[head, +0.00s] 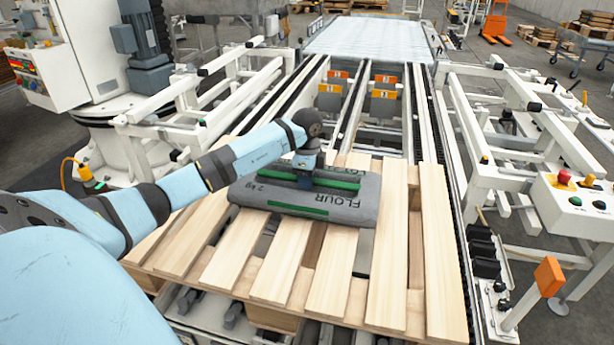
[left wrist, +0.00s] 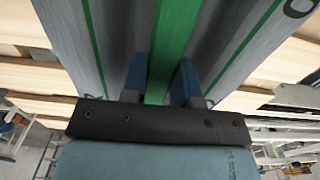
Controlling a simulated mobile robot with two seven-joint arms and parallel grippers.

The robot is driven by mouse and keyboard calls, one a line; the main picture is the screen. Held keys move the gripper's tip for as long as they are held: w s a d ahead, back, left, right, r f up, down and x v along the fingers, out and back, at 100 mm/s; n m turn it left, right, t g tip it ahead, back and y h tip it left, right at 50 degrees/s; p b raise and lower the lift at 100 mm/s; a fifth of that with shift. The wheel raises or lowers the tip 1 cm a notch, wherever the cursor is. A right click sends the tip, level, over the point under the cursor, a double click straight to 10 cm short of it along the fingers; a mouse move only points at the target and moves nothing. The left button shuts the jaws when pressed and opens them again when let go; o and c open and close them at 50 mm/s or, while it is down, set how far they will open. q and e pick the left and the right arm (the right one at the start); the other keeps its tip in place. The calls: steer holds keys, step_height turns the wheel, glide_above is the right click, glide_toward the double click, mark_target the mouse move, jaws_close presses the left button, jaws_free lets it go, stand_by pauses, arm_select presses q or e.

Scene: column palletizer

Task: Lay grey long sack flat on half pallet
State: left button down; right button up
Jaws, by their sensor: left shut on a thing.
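The grey long sack (head: 345,203), marked FLOUR and with green stripes, lies level over the slats of the wooden half pallet (head: 384,290). From the head view I cannot tell whether it rests fully on the slats or hangs just above them. My left gripper (head: 306,172) is on top of the sack, pointing down, shut on it. In the left wrist view, the two blue fingers (left wrist: 168,85) straddle the green stripe of the sack (left wrist: 215,35), with grey fabric on both sides. The fingertips are hidden against the sack. My right gripper is not in view.
A roller conveyor with chain rails (head: 330,100) runs away behind the pallet. White frames stand on both sides, with a control box (head: 580,200) at the right. Bare slats show in front of and to the right of the sack.

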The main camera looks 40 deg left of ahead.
arm_select(q)
steer(key=c, duration=1.2)
jaws_free()
steer(key=shift+c, duration=0.2)
steer(key=o, duration=0.4)
steer(key=shift+d+r, duration=0.1)
steer(key=shift+r, duration=0.05)
steer(key=shift+c, duration=0.2)
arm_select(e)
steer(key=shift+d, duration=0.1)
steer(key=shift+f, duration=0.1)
arm_select(q)
step_height(320, 180, up, 12)
steer(key=p, duration=0.2)
steer(key=shift+p, duration=0.3)
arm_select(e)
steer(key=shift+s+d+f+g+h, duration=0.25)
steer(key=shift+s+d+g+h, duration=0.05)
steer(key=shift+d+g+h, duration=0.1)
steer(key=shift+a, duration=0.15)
